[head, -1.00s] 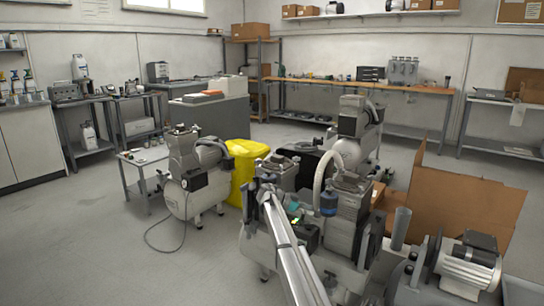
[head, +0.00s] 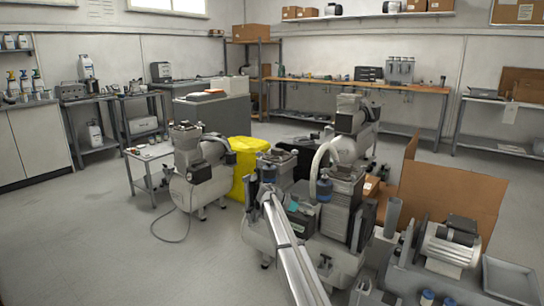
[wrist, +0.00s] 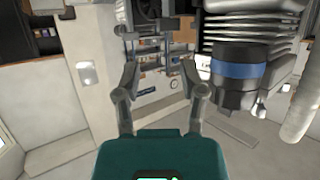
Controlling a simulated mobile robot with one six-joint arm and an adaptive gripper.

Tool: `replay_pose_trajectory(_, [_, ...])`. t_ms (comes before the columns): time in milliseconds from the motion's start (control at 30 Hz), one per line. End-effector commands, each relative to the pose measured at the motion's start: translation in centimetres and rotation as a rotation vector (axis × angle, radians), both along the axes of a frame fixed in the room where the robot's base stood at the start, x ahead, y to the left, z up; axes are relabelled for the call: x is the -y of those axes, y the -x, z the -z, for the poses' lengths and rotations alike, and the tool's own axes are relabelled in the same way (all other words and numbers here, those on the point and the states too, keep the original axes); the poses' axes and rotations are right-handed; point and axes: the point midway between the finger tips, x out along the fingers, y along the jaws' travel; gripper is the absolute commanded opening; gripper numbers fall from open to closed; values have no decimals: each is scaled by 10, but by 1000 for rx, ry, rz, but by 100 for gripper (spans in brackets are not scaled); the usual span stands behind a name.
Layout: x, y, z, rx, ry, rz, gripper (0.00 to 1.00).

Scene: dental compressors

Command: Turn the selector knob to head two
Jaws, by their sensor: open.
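I cannot clearly make out the selector knob or its head markings in either view. My gripper (wrist: 160,78) is open and empty in the wrist view, its two grey fingers spread in front of a pale panel (wrist: 148,98) with a small round gauge (wrist: 173,84). How far the fingertips are from the panel is unclear. A dark cylinder with a blue band (wrist: 238,70) hangs close to the right finger. In the head view, my arm reaches to the nearest compressor (head: 340,212), which has two pump heads; my teal gripper body (head: 293,207) is partly hidden there.
Another compressor (head: 202,165) stands at the left with a cable on the floor. An open cardboard box (head: 450,205) and a bench with a motor (head: 450,245) crowd the right. The left floor is clear.

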Motion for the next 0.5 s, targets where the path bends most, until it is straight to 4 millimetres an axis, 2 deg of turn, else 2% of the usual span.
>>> replay_pose_trajectory(367, [17,37,13,-122,-86,-46,53])
replay_pose_trajectory(500, [25,61,21,-196,-140,-81,53])
